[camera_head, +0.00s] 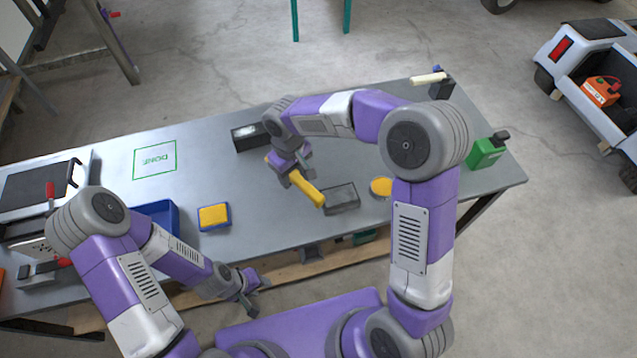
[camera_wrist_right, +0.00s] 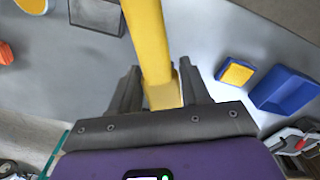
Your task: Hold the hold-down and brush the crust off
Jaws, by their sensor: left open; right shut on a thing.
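A long yellow bar (camera_head: 306,189), which looks like the hold-down, is clasped in my right gripper (camera_head: 290,172). It slants down to the right over the table, its far end close to a grey tray (camera_head: 341,198). In the right wrist view the bar (camera_wrist_right: 150,40) runs up from between the two fingers (camera_wrist_right: 158,88). My left gripper (camera_head: 256,297) is open and empty, low in front of the table's near edge. A cream-handled tool (camera_head: 428,79), perhaps the brush, lies at the far right by a dark holder (camera_head: 441,90). I cannot make out any crust.
A blue tray with a yellow pad (camera_head: 214,216), a blue bin (camera_head: 165,212), a black box (camera_head: 249,136) and a yellow disc (camera_head: 381,187) are on the table. Clear tabletop lies around the green marked square (camera_head: 155,160).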

